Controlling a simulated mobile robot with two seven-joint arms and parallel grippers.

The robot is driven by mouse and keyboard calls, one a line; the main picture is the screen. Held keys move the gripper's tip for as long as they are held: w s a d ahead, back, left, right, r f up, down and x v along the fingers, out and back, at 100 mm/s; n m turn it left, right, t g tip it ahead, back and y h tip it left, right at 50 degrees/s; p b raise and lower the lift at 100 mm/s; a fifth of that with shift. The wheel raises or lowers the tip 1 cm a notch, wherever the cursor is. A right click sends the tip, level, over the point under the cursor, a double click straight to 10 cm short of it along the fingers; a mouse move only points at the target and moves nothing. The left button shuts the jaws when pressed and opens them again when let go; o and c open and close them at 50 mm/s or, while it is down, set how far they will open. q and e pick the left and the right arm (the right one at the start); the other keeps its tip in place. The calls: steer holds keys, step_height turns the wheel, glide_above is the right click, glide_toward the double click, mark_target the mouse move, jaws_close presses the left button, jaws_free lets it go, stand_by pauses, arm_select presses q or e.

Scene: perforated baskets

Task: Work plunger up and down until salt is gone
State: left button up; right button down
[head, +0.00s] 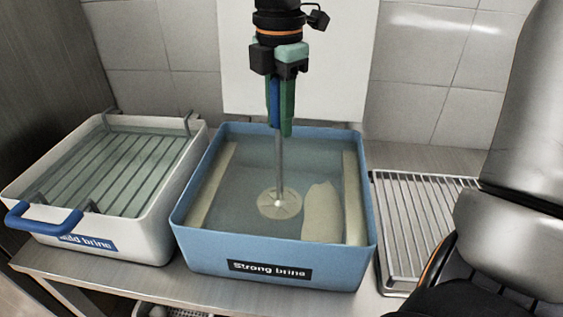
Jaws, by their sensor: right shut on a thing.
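My right gripper (281,126) is above the blue tub, pointing down, shut on the plunger. The plunger (279,166) is a thin metal rod, upright, with a round pale disc (279,204) at its lower end inside the tub. The blue tub (215,246), labelled "Strong brine", holds greyish clear liquid. A pale mound (322,215), which looks like salt, lies in the tub just right of the disc, apart from it. Whether the disc touches the tub's floor I cannot tell. The plunger's top is hidden in the gripper. My left gripper is not in view.
A white tub (150,243) labelled as a brine stands at left, with a wire rack (125,165) and a blue handle (43,221). An empty metal rack (425,215) lies at right on the steel table. My arm fills the right edge. A tiled wall is behind.

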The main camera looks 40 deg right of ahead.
mark_target(279, 77)
steer(key=shift+f+b, duration=2.3)
steer(key=shift+f, duration=0.4)
steer(key=shift+r+p, duration=2.1)
steer(key=shift+r, duration=0.6)
steer(key=shift+r+p, duration=2.25)
steer(key=shift+r, duration=0.45)
